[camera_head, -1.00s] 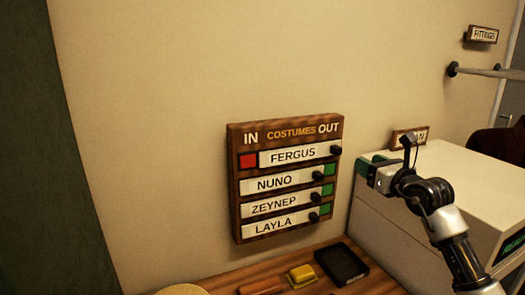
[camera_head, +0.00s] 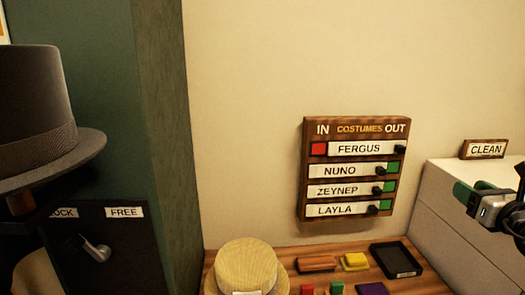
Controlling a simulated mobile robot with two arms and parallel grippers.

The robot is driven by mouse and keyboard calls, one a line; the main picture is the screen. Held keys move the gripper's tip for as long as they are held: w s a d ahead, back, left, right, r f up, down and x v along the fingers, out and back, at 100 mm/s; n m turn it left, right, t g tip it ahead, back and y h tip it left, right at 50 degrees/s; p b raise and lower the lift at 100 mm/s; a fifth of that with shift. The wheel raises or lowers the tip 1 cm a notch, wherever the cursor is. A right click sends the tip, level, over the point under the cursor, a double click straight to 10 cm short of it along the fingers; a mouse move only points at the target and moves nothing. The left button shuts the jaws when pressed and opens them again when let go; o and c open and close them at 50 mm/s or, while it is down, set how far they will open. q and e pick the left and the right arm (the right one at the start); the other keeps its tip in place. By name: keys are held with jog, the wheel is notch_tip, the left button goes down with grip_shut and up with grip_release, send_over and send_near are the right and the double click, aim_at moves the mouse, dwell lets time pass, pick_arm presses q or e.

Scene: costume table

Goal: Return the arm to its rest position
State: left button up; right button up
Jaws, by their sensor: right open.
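My right gripper (camera_head: 468,196) is at the right edge of the head view, with green fingertips. It is open, with nothing seen between its fingers, in front of the white box and apart from the board. Much of its arm is cut off by the frame edge. The wooden costumes board (camera_head: 354,128) hangs on the wall to its left. The Fergus plate (camera_head: 359,149) sits to the right with red showing at its left. The Nuno, Zeynep and Layla plates sit to the left with green at their right. My left gripper is not in view.
A white box (camera_head: 450,225) with a CLEAN sign (camera_head: 486,149) stands at right. The wooden table (camera_head: 290,262) holds a straw hat (camera_head: 246,268), a black tray (camera_head: 396,260) and small coloured blocks. A grey hat (camera_head: 40,115) and dark lock panel (camera_head: 110,255) are at left.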

jog(key=s+a+f+m+t+y, duration=0.3)
jog(key=a+m+y, duration=0.15)
jog(key=a, duration=0.55)
jog(key=s+a+f+m+g+h, duration=0.1)
jog(key=s+f+m+g+h, duration=0.2)
jog(key=s+f+m+h, duration=0.65)
jog(key=s+a+f+m+g+h, duration=0.1)
jog(key=s+f+m+g+h, duration=0.25)
jog(key=f+m, duration=1.05)
jog(key=s+a+f+m+g+y, duration=0.35)
jog(key=s+a+g, duration=0.2)
jog(key=s, duration=0.35)
jog(key=s+a+f+m+g+y, duration=0.3)
jog(key=s+a+f+g+y, duration=0.15)
jog(key=s+a, duration=0.35)
notch_tip(320, 180, down, 27)
jog(key=s+g, duration=0.2)
jog(key=s+d+f+g, duration=0.1)
jog(key=s+d+f, duration=0.2)
jog(key=s+f, duration=1.2)
jog(key=shift+s+d+f+h, duration=0.25)
jog(key=shift+s+h, duration=0.1)
jog(key=shift+s, duration=0.25)
